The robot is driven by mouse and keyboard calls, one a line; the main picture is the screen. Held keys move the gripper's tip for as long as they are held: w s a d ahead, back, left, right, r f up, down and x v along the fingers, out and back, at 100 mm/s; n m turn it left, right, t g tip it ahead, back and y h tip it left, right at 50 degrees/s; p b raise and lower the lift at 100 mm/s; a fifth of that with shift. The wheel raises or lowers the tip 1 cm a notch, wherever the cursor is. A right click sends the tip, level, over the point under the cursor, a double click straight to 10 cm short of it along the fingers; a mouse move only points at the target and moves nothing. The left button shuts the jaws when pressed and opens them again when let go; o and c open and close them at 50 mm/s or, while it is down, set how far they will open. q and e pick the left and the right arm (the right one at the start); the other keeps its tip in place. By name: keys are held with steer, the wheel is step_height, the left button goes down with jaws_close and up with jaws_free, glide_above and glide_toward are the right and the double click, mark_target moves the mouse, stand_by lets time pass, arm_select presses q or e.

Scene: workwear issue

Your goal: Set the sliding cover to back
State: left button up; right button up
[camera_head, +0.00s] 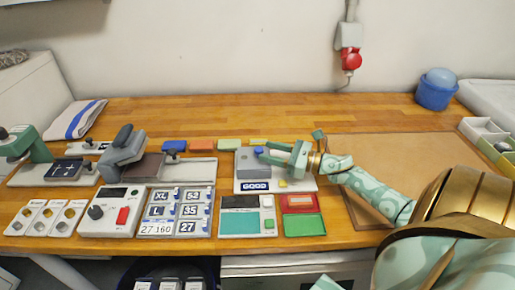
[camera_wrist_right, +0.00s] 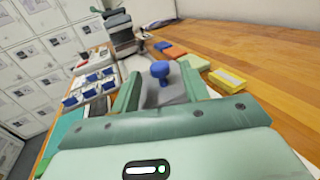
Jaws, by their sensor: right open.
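The sliding cover (camera_head: 246,166) is a grey block with a blue knob on a white base plate (camera_head: 309,185). It sits toward the back of that plate, and a dark label reading "GOOD" (camera_head: 255,186) shows in front of it. My right gripper (camera_head: 268,154) reaches in from the right and is open at the knob. In the right wrist view the blue knob (camera_wrist_right: 160,70) appears between the two fingers (camera_wrist_right: 160,88), with gaps visible beside it. I cannot tell whether a finger touches it. My left gripper is not in view.
Coloured blocks (camera_head: 202,146) lie behind. A brown board (camera_head: 385,150) is clear at the right.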

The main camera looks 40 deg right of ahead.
mark_target(259, 148)
steer(key=x, duration=0.3)
steer(key=shift+w+a, duration=0.35)
steer(key=shift+w, duration=0.15)
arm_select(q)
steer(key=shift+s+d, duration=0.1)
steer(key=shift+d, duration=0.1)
arm_select(e)
steer(key=shift+s, duration=0.1)
jaws_close()
steer(key=s+d+b, duration=0.1)
steer(key=s+d, duration=0.1)
steer(key=d, duration=0.1)
steer(key=s+d+b, duration=0.1)
steer(key=s+d, duration=0.2)
steer(key=s+d+b, duration=0.2)
steer(key=d, duration=0.1)
steer(key=shift+s, duration=0.2)
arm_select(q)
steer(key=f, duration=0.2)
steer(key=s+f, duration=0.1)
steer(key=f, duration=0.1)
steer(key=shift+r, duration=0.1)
arm_select(e)
jaws_free()
steer(key=shift+s+d, duration=0.2)
